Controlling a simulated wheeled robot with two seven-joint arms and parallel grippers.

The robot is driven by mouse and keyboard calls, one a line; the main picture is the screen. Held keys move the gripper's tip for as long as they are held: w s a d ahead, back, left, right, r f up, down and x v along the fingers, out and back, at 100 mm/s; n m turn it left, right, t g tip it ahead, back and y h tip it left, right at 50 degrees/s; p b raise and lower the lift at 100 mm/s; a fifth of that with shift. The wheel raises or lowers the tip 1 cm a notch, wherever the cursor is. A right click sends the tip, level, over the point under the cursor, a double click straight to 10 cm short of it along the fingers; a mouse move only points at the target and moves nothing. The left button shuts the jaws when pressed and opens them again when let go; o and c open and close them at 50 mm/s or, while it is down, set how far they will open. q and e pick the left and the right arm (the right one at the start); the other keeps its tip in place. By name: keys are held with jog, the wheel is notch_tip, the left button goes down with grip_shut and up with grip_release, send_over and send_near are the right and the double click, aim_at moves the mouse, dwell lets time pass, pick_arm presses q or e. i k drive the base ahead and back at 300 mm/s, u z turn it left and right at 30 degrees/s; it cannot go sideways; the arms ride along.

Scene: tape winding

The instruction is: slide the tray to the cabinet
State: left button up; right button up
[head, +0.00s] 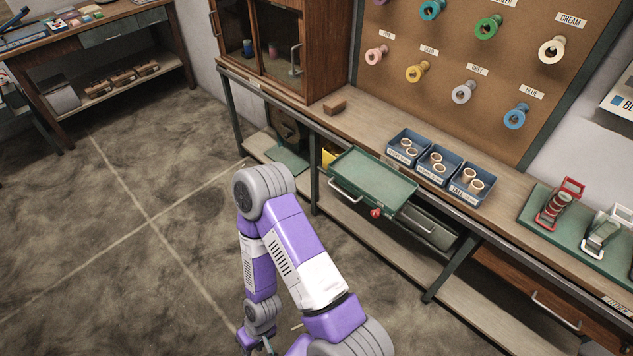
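The wooden cabinet (325,45) with glass-fronted doors stands on the bench to the left, apart from the tray. A few coloured spools show behind its glass. One purple and grey arm of mine rises from the bottom edge and bends back down, its elbow left of the tray. Its wrist runs off the bottom edge, and no gripper fingertips show clearly.
A brown block (335,107) lies on the bench between cabinet and tray. Three blue bins (463,195) with rolls stand right behind the tray. A green mat (565,239) with tape dispensers is farther right. A grey drawer (428,229) is open below. Floor at left is clear.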

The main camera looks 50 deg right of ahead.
aim_at(374, 182)
jog(key=z, duration=0.65)
jog(key=i, duration=0.85)
jog(key=z, duration=0.95)
